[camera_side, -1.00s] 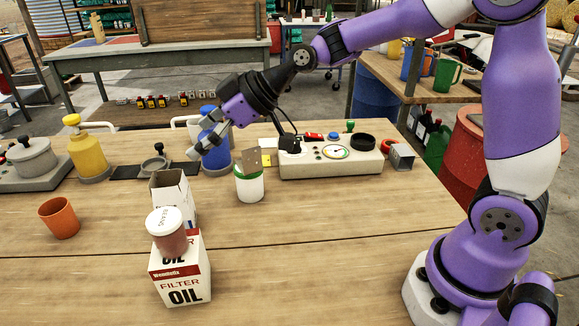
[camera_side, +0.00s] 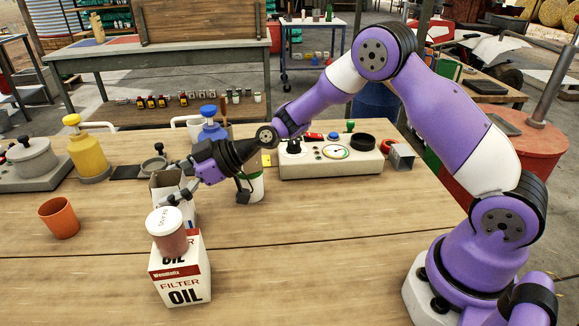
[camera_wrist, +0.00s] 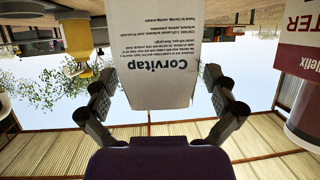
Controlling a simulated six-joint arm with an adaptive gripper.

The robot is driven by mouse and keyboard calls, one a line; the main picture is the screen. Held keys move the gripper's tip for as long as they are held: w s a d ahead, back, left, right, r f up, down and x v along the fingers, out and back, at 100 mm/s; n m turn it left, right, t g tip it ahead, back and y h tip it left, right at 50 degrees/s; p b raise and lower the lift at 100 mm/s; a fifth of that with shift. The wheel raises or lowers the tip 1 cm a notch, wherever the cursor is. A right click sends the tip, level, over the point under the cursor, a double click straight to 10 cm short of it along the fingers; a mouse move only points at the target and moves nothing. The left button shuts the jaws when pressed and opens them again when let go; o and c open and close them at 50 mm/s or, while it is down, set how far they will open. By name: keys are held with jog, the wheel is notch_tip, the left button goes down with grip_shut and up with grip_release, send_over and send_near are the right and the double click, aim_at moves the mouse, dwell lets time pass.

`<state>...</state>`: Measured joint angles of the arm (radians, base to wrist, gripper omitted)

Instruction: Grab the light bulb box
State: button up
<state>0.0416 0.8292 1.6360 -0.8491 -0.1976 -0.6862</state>
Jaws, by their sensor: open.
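A white upright box (camera_side: 162,180) stands on the wooden table in the side view, just behind the oil filter box. In the wrist view the white box (camera_wrist: 155,55) appears upside down and fills the upper middle, lettered "Corvitap"; no light bulb marking shows. My gripper (camera_side: 177,195) is at the white box in the side view, pointing left and slightly down. In the wrist view my gripper (camera_wrist: 158,80) is open, one finger on each side of the box. Whether the fingers touch it, I cannot tell.
A red-and-white oil filter box (camera_side: 182,284) with a lidded jar (camera_side: 168,238) on top stands close in front. A terracotta cup (camera_side: 60,218) is to the left, and a white-and-green container (camera_side: 255,187) is behind my gripper.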

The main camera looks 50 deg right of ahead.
jog(key=shift+w+a+f, duration=0.1)
jog(key=shift+w+a, duration=0.05)
jog(key=c, duration=1.1)
